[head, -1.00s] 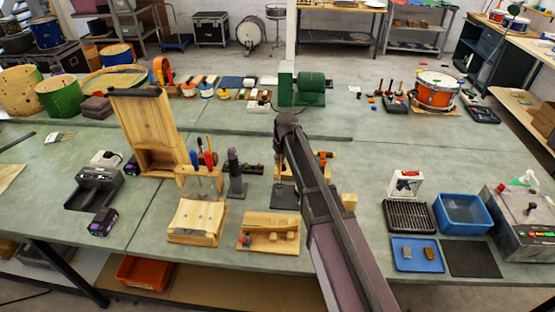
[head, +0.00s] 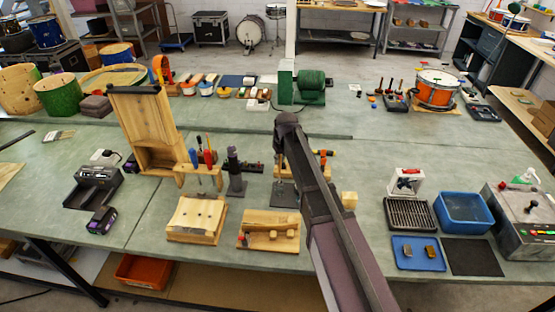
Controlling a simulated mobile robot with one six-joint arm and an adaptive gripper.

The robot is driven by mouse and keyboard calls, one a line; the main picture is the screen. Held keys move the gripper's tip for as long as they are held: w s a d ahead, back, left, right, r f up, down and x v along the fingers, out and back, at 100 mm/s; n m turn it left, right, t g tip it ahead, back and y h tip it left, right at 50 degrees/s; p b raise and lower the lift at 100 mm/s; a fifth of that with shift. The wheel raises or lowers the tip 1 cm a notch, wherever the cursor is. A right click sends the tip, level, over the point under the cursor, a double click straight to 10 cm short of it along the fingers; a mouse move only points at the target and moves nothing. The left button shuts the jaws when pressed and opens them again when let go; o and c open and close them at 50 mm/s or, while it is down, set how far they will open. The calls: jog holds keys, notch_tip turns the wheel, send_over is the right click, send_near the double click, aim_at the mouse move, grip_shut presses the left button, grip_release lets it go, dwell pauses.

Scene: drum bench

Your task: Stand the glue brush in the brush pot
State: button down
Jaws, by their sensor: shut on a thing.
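My arm crosses the middle of the head view, from the lower right up to a dark joint near the centre. My gripper does not show clearly; the arm seems to hide it, and so whatever it holds. A flat brush shape (head: 58,136) with a pale end lies on the bench at the far left; I cannot tell if it is the glue brush. I cannot single out the brush pot.
A wooden rack (head: 200,173) with screwdrivers and a dark upright tool (head: 236,172) stand left of my arm. A wooden tray (head: 268,244) is in front. A blue bin (head: 463,213) and a grey machine (head: 520,213) stand right.

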aim_at(280, 169)
jog(key=shift+s+d+b+x, duration=0.1)
jog(key=shift+s+b+x, duration=0.05)
jog(key=shift+b+x, duration=0.75)
jog(key=shift+s+d+b+x, duration=0.1)
jog(key=shift+s+b+x, duration=0.05)
jog(key=shift+b+x, duration=0.8)
jog(key=shift+s+d+b+x, duration=0.1)
jog(key=shift+s+b+x, duration=0.1)
jog(key=shift+b+x, duration=0.7)
jog(key=c, duration=0.5)
grip_release()
jog(key=shift+c, duration=0.2)
